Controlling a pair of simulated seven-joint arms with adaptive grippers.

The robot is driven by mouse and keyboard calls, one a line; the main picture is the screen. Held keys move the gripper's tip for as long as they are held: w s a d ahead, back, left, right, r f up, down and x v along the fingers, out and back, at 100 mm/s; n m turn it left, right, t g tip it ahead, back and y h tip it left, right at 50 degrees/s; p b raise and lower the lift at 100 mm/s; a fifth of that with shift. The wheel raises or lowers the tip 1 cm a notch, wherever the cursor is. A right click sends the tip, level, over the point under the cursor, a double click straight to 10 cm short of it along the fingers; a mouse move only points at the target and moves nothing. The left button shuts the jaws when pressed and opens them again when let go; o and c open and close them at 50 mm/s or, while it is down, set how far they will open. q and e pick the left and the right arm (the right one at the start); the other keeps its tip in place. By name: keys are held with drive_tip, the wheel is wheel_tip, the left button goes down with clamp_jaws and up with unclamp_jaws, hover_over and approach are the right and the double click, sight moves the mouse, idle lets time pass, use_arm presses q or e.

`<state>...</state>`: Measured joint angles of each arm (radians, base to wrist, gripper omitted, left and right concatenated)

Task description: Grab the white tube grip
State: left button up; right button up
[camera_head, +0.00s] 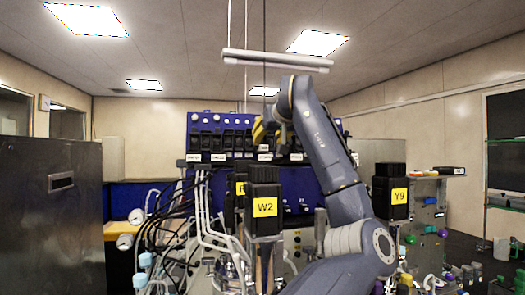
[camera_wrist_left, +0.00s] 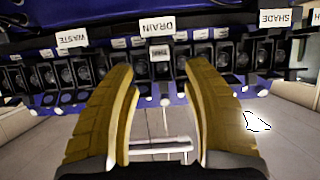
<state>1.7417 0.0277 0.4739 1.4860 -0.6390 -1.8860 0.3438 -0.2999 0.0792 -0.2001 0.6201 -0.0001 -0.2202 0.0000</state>
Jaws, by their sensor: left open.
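A white horizontal tube (camera_head: 277,60) hangs from thin lines below the ceiling, above my left arm in the head view. It is the only thing I see that fits the white tube grip. A pale bar in the left wrist view (camera_wrist_left: 160,148), low between the fingers, looks like the same tube. My left gripper (camera_head: 258,131) has yellow fingers and hangs in front of the dark switch rack, below the tube and apart from it. In the left wrist view the gripper (camera_wrist_left: 158,68) is open, with nothing between its fingertips. My right gripper is out of view.
The blue rack (camera_head: 198,120) with a row of black switches and labels stands behind the gripper. Black blocks marked W2 (camera_head: 264,207) and Y9 (camera_head: 399,197), tubing and cables crowd the area below. A dark steel cabinet (camera_head: 50,230) fills the left. Air around the tube is free.

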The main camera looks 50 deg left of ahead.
sight(263, 146)
use_arm(q)
drive_tip(key=shift+x, duration=3)
clamp_jaws()
